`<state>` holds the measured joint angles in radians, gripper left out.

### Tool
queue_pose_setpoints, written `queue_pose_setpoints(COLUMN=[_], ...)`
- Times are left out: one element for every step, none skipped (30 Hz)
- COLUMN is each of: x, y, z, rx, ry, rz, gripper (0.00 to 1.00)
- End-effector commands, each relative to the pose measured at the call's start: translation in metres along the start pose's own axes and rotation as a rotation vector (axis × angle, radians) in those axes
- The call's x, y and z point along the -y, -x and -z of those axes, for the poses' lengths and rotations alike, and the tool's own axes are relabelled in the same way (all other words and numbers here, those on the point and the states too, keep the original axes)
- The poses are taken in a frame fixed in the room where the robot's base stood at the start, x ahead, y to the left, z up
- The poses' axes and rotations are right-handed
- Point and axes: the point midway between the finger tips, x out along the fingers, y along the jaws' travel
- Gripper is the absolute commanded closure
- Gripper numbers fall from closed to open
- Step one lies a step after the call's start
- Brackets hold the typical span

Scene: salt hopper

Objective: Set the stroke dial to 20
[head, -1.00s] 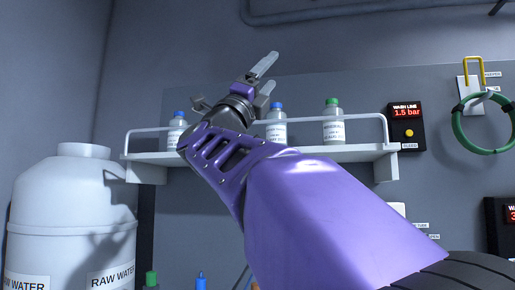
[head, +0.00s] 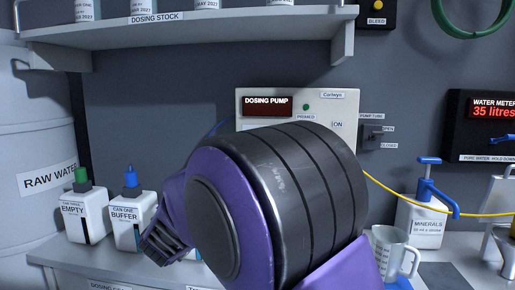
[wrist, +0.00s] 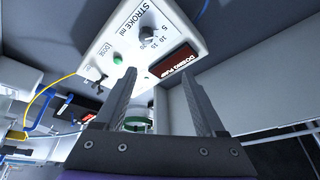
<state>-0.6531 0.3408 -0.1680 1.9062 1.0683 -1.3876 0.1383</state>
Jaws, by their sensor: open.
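The dosing pump (head: 340,107) is a white box on the back wall with a dark red display and a green light. My arm covers its lower part in the head view, and its stroke dial is hidden there. In the wrist view the dial (wrist: 147,33) is a small grey knob on the white panel, with the numbers 5, 10, 15 and 20 beside it. Its pointer setting is too small to tell. My gripper (wrist: 158,75) is open and empty, with the dial beyond its fingertips and not touched. The gripper is hidden in the head view.
Canisters marked empty (head: 88,213) and buffer (head: 128,218) stand on the bench at left. A pump tube lever (head: 374,134) is right of the pump. A clear jug (head: 392,250), a minerals bottle (head: 420,222) and a yellow hose (head: 455,214) are at right. The shelf (head: 200,30) hangs above.

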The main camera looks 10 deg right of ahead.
Motion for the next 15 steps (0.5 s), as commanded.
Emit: queue_pose_setpoints(x=[-0.01, -0.015, -0.019, -0.021, -0.023, -0.024, -0.025, -0.025, -0.025, -0.025, -0.025, -0.025, -0.026, -0.026, -0.026], y=[0.004, 0.007, 0.009, 0.01, 0.01, 0.01, 0.008, 0.006, 0.003, -0.001, -0.006, -0.013, -0.019, -0.025, -0.033], z=[-0.006, -0.008, -0.01, -0.011, -0.012, -0.012, -0.012, -0.013, -0.013, -0.013, -0.013, -0.012, -0.012, -0.013, -0.013], rx=[0.01, 0.014, 0.019, 0.021, 0.023, 0.023, 0.023, 0.023, 0.022, 0.022, 0.022, 0.02, 0.02, 0.02, 0.02], ry=[0.03, 0.045, 0.06, 0.067, 0.073, 0.077, 0.079, 0.079, 0.079, 0.079, 0.078, 0.079, 0.079, 0.079, 0.078], rz=[-0.011, -0.016, -0.022, -0.025, -0.027, -0.028, -0.029, -0.029, -0.029, -0.029, -0.029, -0.029, -0.03, -0.03, -0.029], gripper=[0.28, 0.28, 0.28, 0.28, 0.28, 0.28, 0.28, 0.28, 0.28, 0.28, 0.28, 0.28, 0.28, 0.28, 0.28])
